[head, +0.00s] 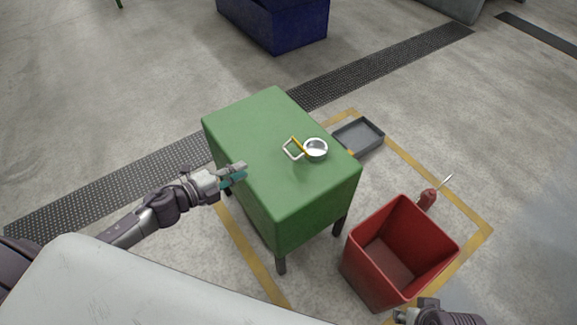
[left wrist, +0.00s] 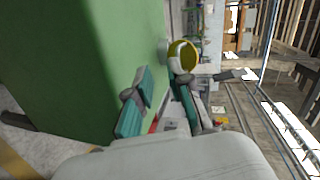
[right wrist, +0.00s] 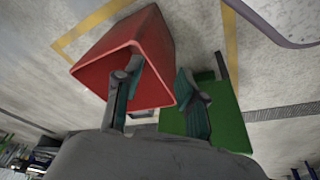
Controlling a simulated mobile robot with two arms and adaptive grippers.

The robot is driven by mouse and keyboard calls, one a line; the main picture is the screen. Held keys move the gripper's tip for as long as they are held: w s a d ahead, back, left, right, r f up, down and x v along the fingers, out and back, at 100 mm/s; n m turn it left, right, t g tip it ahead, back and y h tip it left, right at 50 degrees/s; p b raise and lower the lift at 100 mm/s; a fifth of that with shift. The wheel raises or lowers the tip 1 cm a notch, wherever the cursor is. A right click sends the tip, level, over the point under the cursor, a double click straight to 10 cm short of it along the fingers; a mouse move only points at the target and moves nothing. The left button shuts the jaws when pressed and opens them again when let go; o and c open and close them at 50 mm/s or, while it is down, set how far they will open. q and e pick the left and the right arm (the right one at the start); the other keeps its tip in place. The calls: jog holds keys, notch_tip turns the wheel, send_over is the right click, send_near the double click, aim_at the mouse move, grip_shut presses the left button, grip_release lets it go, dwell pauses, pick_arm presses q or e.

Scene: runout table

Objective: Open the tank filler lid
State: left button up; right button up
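The green tank (head: 255,140) stands on legs in the head view. Its silver round filler neck (head: 316,150) is on the top, right of the middle. A yellow-edged lid (head: 298,145) with a silver loop handle (head: 291,151) stands at the neck's left side and looks tipped up; how far is hard to tell. The yellow ring also shows in the left wrist view (left wrist: 183,55), beyond my fingers. My left gripper (head: 235,175) is at the tank's left edge, apart from the lid, fingers spread and empty. My right gripper (right wrist: 158,92) is open and empty near the red bin.
The red open bin (head: 365,262) stands right of the tank, close to my right gripper. A grey tray (head: 375,148) lies on the floor behind the tank. A red can with a thin spout (head: 428,198) is behind the bin. A blue container (head: 290,30) stands farther back.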

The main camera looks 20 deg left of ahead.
aim_at(288, 153)
pick_arm(q)
jog(key=d+r+m+h, duration=0.1)
jog(key=d+r+m+b, duration=0.1)
jog(key=d+m, duration=0.1)
jog(key=shift+r+g+h, duration=0.1)
jog(key=shift+g+h, duration=0.3)
jog(key=b+x, duration=0.1)
jog(key=x, duration=1)
jog(key=shift+w+d, duration=0.25)
jog(key=shift+w, duration=0.05)
jog(key=shift+w+d+f, duration=0.2)
jog(key=shift+w+d, duration=0.25)
jog(key=shift+w, duration=0.15)
pick_arm(e)
jog(key=shift+v, duration=1.1)
pick_arm(q)
jog(key=shift+c, duration=0.2)
grip_shut()
